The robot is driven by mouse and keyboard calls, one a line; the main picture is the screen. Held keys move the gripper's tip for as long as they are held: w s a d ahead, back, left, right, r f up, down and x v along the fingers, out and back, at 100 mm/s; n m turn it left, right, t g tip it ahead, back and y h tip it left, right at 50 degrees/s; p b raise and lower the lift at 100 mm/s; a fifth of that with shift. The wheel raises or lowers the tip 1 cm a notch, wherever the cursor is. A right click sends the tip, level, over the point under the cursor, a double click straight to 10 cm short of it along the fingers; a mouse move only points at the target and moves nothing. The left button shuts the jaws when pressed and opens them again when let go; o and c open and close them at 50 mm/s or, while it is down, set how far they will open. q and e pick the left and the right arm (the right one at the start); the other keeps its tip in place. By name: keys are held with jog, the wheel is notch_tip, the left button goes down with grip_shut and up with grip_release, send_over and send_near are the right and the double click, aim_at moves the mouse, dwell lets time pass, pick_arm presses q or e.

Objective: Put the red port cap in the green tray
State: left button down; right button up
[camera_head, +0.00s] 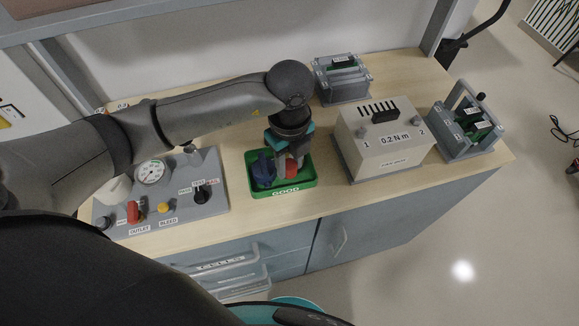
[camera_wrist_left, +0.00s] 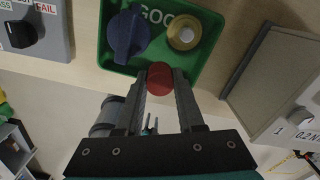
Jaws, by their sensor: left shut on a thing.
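The green tray (camera_head: 296,187), marked GOOD, sits near the front edge of the table; it also shows in the wrist view (camera_wrist_left: 104,58). My left gripper (camera_head: 286,168) points down over the tray. It is shut on the red port cap (camera_head: 291,169), which shows between the fingertips in the wrist view (camera_wrist_left: 159,77). The cap is over the tray's area; I cannot tell whether it touches the floor. A dark blue knobbed part (camera_wrist_left: 127,36) and a round brass-and-white part (camera_wrist_left: 184,36) lie in the tray beside the cap. My right gripper is not in view.
A grey panel (camera_head: 181,216) with a gauge (camera_head: 152,172), red knob and black selector stands left of the tray. A beige 0.2 N m box (camera_head: 385,145) stands to the right. Grey fixtures (camera_head: 343,80) (camera_head: 466,127) stand behind and far right. Drawers lie below the table's front edge.

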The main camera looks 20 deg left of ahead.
aim_at(289, 171)
pick_arm(q)
notch_tip(289, 171, down, 2)
jog(key=shift+f+b, duration=0.45)
jog(key=shift+f, duration=0.15)
jog(key=c, duration=0.5)
grip_release()
jog(key=shift+r, duration=0.1)
jog(key=shift+r, duration=0.25)
notch_tip(289, 171, up, 13)
jog(key=shift+f+p, duration=0.15)
jog(key=shift+p, duration=0.75)
